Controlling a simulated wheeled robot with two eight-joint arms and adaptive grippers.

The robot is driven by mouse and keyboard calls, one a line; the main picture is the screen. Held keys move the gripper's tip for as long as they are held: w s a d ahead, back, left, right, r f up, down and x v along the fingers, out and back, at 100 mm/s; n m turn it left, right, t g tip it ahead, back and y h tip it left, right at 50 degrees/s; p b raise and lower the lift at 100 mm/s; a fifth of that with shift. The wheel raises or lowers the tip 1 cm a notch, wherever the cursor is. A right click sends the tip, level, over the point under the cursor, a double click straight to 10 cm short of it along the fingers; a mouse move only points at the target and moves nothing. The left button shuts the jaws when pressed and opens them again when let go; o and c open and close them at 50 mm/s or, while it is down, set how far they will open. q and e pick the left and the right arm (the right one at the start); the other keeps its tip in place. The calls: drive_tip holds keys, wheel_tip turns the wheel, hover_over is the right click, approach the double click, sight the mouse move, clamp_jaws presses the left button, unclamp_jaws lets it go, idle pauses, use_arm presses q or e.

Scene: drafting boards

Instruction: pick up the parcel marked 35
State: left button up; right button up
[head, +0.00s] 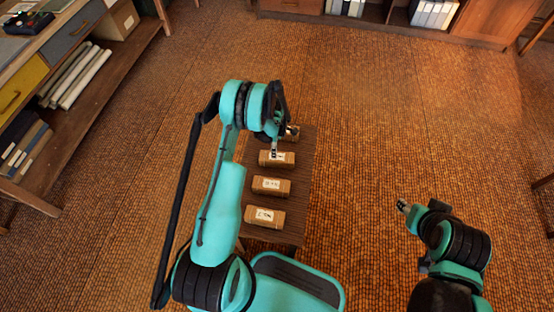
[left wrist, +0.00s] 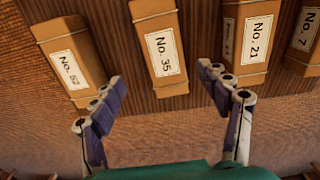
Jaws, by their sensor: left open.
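The parcel marked No. 35 (left wrist: 160,50) is a brown box with a white label, upper middle of the left wrist view. My left gripper (left wrist: 165,96) is open and empty; its fingers are spread wide to either side of that parcel's near end, apart from it. In the head view my left gripper (head: 274,148) hangs over the row of parcels, by the second from the far end. The labels there are too small to read, so I cannot tell which is 35. My right gripper (head: 403,206) is over the floor at right, its jaws unclear.
The parcel marked No. 21 (left wrist: 250,40) is right of 35, then No. 7 (left wrist: 304,40); another, apparently No. 52 (left wrist: 70,58), is at left. They stand on a dark ribbed low table (head: 296,200). A shelf unit (head: 85,100) stands at left. Open floor lies right.

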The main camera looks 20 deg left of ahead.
sight(277, 160)
use_arm(q)
wheel_tip(277, 160, down, 3)
drive_tip(key=shift+s+f+b, duration=0.15)
drive_tip(key=shift+b, duration=0.4)
drive_tip(key=f+b, duration=0.2)
drive_tip(key=f, duration=0.3)
drive_tip(key=shift+s+d+f+b, duration=0.1)
drive_tip(key=shift+d+f+b, duration=0.1)
drive_tip(key=shift+d+b, duration=0.2)
drive_tip(key=shift+r, duration=0.15)
drive_tip(key=c, duration=1.6)
drive_tip(key=shift+c, duration=0.2)
drive_tip(key=shift+r, duration=0.1)
